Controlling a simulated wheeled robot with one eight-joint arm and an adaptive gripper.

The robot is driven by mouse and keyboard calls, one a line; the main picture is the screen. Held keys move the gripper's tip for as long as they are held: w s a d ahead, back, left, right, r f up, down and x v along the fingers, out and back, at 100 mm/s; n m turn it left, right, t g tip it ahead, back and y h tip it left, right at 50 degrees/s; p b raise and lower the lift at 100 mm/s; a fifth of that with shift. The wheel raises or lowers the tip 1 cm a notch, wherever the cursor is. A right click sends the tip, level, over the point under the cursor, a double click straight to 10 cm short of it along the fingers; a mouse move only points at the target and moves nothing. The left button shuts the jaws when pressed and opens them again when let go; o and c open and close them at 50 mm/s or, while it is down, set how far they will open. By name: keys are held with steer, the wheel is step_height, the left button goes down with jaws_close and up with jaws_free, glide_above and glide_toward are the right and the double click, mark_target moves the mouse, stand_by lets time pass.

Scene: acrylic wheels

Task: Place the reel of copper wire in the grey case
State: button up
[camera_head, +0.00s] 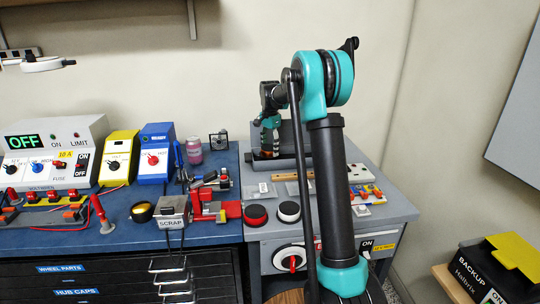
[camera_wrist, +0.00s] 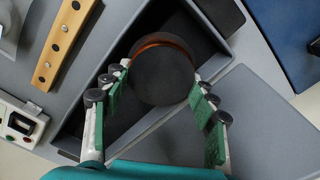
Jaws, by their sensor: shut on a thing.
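The reel of copper wire (camera_wrist: 162,75) has a round black flange, with a copper-brown band along its upper edge in the wrist view. My gripper (camera_wrist: 160,80) is shut on it, with green-padded fingers on both sides. The grey case (camera_head: 286,164) stands open on the grey bench at the back, and my gripper (camera_head: 268,148) points down into its opening. In the wrist view the reel is over the dark inside of the case (camera_wrist: 75,143). I cannot tell whether the reel touches the case floor.
A wooden strip with holes (camera_wrist: 66,40) lies beside the case. Red and black round knobs (camera_head: 256,214) are on the bench in front. A blue bench (camera_head: 130,225) with power supplies, a pink jar (camera_head: 194,150) and a scrap box (camera_head: 172,212) is at left.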

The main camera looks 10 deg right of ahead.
mark_target(270, 154)
steer(key=shift+f, duration=1.65)
steer(key=shift+f, duration=0.1)
steer(key=o, duration=1)
step_height(270, 154, up, 12)
steer(key=shift+r, duration=0.15)
